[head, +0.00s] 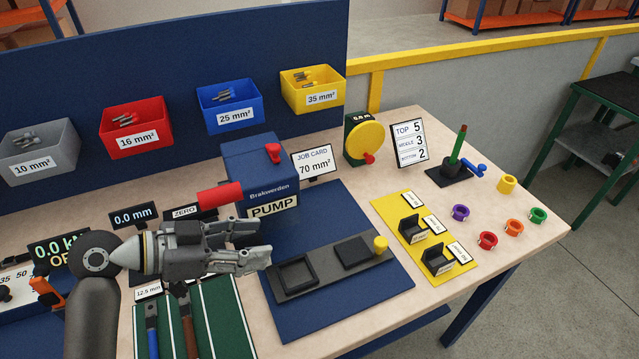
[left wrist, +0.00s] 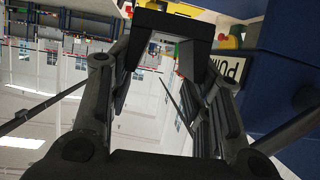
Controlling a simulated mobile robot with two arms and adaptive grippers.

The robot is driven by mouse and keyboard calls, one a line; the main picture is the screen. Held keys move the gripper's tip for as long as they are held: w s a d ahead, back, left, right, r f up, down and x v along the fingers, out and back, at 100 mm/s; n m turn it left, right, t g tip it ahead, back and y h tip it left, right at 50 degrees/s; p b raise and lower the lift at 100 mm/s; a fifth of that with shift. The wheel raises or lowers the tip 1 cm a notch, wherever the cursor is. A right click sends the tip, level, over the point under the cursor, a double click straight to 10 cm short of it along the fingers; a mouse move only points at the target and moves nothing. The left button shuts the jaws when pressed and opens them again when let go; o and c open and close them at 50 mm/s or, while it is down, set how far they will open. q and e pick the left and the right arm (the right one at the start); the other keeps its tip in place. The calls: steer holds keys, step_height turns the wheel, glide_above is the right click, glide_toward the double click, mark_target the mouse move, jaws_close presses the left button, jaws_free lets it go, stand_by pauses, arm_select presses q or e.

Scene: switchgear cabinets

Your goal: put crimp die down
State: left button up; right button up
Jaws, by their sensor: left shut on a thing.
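My left gripper (head: 262,256) reaches in from the left, in front of the blue pump (head: 262,178). In the left wrist view (left wrist: 170,62) its fingers are closed on a black U-shaped block, the crimp die (left wrist: 172,22). I cannot pick the held die out clearly in the head view. A yellow mat (head: 389,207) with white labels lies on the right of the bench. Two black notched die blocks (head: 411,227) (head: 437,260) stand on it. My gripper is left of the mat and apart from it. My right gripper is not in view.
A dark tool bar with a square recess (head: 297,274) lies on the blue mat (head: 330,315). Several coloured rings (head: 487,240) and a green post (head: 457,148) are at the right. Green trays (head: 221,318) lie below the gripper. The bench's front right is clear.

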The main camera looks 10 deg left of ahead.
arm_select(q)
steer(key=shift+w+d+r+n+t+y+p, duration=0.2)
steer(key=shift+w+n+t+y+p, duration=0.15)
steer(key=shift+p, duration=0.45)
steer(key=shift+d+p, duration=0.1)
steer(key=shift+p, duration=0.25)
steer(key=shift+s+d+r+n+p, duration=0.15)
steer(key=shift+s+d+n+p, duration=0.1)
steer(key=shift+s+d+p, duration=0.25)
steer(key=s+d+r+m+g+p, duration=0.1)
steer(key=s+d+p, duration=0.2)
steer(key=s+d, duration=0.3)
steer(key=s+h, duration=0.1)
steer(key=s, duration=0.2)
steer(key=shift+r+m, duration=0.2)
steer(key=shift+m, duration=0.1)
steer(key=shift+f, duration=0.1)
